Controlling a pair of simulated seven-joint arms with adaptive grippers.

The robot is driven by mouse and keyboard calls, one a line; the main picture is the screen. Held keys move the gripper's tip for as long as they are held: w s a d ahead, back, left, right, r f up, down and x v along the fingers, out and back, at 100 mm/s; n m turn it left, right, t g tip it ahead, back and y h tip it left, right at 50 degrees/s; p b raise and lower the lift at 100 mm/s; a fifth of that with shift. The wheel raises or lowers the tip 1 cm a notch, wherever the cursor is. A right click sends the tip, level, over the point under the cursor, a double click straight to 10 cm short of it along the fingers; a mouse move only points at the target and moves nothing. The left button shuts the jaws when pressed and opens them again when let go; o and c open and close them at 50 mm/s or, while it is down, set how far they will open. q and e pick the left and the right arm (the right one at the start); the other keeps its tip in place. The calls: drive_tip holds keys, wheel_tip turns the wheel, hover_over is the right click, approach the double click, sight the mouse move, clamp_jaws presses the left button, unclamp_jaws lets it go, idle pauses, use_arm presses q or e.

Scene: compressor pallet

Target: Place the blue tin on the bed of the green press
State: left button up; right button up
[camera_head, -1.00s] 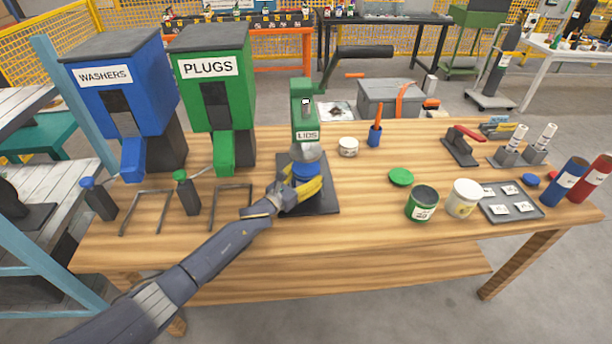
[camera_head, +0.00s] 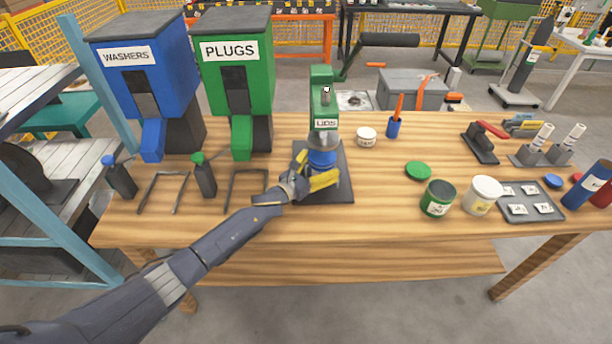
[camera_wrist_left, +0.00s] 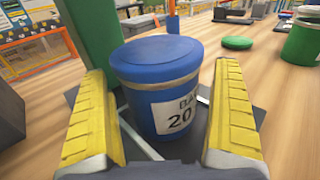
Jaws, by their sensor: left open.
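The blue tin (camera_head: 321,161) with a blue lid stands under the ram of the green press (camera_head: 323,105), which is labelled LIDS. It appears to rest upright on the dark bed (camera_head: 341,192). In the left wrist view the tin (camera_wrist_left: 156,75) fills the middle, its white label partly visible. My left gripper (camera_head: 326,180) is open, with its yellow fingers on either side of the tin; a gap shows at the right finger in the wrist view (camera_wrist_left: 170,115). The tin's lower part is partly hidden by the fingers in the head view. My right gripper is not in view.
A green tin (camera_head: 438,198), a white tin (camera_head: 482,195) and a grey tray (camera_head: 518,214) stand to the right. A green lid (camera_head: 418,170) lies nearby. The WASHERS (camera_head: 145,70) and PLUGS (camera_head: 235,65) bins stand left of the press. The table front is clear right of the bed.

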use_arm(q)
drive_tip(key=v, duration=1.1)
drive_tip(key=shift+r, duration=0.1)
